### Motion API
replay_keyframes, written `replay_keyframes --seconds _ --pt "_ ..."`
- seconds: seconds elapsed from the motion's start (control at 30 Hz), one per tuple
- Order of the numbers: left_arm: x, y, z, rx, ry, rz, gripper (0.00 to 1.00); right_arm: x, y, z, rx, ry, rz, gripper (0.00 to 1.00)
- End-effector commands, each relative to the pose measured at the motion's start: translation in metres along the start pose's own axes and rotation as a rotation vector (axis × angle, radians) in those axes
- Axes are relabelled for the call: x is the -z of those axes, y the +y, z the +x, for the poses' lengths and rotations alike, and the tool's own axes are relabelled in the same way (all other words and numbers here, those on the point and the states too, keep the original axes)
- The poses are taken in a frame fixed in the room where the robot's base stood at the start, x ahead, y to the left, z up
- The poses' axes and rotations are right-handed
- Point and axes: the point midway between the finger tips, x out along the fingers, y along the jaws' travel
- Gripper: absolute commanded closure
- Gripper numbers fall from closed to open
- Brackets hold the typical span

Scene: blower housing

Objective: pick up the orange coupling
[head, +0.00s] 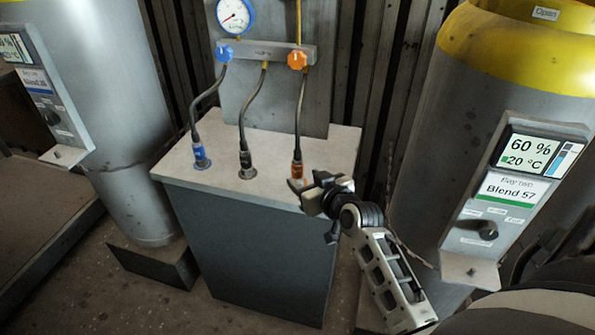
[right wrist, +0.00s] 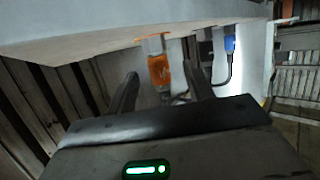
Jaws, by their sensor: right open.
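The orange coupling (head: 297,169) stands upright on the light top of the grey cabinet, near its right front corner, with a dark hose rising from it. My right gripper (head: 308,186) is beside its lower part, at the cabinet's front edge. In the right wrist view, the orange coupling (right wrist: 158,70) shows between the two open fingers of the right gripper (right wrist: 160,70), near the tips. No grip on it shows, and I cannot tell whether a finger touches it. My left gripper is not in view.
A black coupling (head: 245,163) and a blue coupling (head: 200,156) stand to the left on the cabinet top (head: 268,150). Hoses run up to a manifold bar (head: 264,54) with a blue and an orange knob (head: 297,60). Large tanks flank the cabinet; the right one carries a panel (head: 515,185).

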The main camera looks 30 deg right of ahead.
Motion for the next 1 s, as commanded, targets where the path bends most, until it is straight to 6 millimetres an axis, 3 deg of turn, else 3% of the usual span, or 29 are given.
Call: replay_keyframes --seconds 0.4,0.67,0.87,1.0 --pt "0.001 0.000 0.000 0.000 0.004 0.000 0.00 0.005 0.004 0.050 -0.001 0.000 0.002 0.48" --pt "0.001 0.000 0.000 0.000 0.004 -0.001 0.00 0.005 0.004 0.052 -0.001 0.000 0.000 0.48" --pt "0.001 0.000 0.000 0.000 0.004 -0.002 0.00 0.005 0.004 0.052 -0.001 -0.001 0.000 0.98" --pt "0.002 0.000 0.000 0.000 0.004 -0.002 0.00 0.006 0.004 0.052 -0.002 0.002 0.000 1.00"
